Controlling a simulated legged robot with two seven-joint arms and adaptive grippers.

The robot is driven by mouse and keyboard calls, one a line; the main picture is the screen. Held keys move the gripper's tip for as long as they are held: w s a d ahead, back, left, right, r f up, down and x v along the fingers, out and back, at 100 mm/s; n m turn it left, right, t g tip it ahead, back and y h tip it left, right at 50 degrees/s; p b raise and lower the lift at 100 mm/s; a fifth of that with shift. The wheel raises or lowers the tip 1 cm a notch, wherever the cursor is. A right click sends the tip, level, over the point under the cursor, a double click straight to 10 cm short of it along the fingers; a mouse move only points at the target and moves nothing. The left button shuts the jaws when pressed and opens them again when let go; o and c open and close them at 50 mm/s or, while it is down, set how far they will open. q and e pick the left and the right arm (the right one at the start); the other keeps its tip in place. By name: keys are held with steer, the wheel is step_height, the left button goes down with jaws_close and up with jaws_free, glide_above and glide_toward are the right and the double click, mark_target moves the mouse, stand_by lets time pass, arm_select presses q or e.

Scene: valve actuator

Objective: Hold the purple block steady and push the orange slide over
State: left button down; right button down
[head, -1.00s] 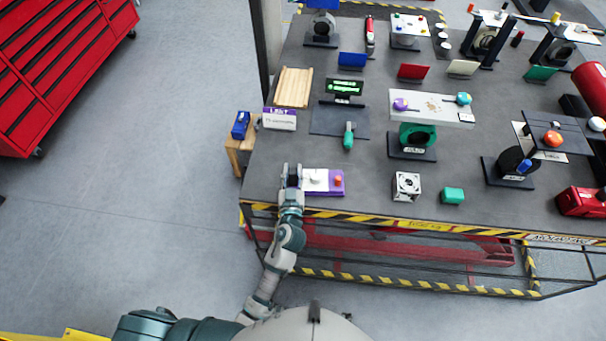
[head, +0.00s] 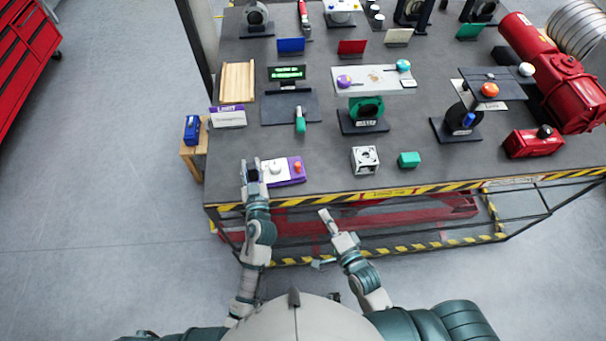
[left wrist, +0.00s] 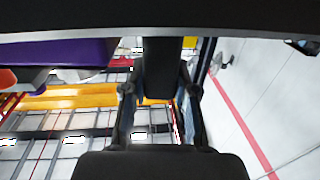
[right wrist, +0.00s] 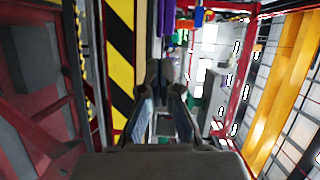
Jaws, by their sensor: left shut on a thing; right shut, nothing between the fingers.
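The purple block (head: 290,181) lies flat near the table's front edge, with a white round part (head: 276,168) and the orange slide (head: 297,167) on top. The slide is toward the block's right end. My left gripper (head: 250,164) is at the block's left end, shut on it; the exact contact is hard to see. In the left wrist view the purple block (left wrist: 65,52) shows at left, with the orange slide (left wrist: 7,79) at the picture's edge. My right gripper (head: 325,215) is shut and empty, apart from the block, in front of the table edge.
The table's striped front edge (head: 385,193) lies between my right gripper and the tabletop. A white cube with a round face (head: 365,160) and a green block (head: 409,160) stand right of the purple block. A green-handled tool (head: 300,120) lies behind it.

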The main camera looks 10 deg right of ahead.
arm_select(q)
steer(key=shift+s+f, duration=0.1)
steer(key=shift+f, duration=0.25)
arm_select(e)
steer(key=r, duration=0.2)
steer(key=r+m, duration=0.1)
steer(key=shift+s+r+t+y, duration=0.2)
steer(key=shift+r+t+y, duration=0.1)
steer(key=shift+r, duration=0.1)
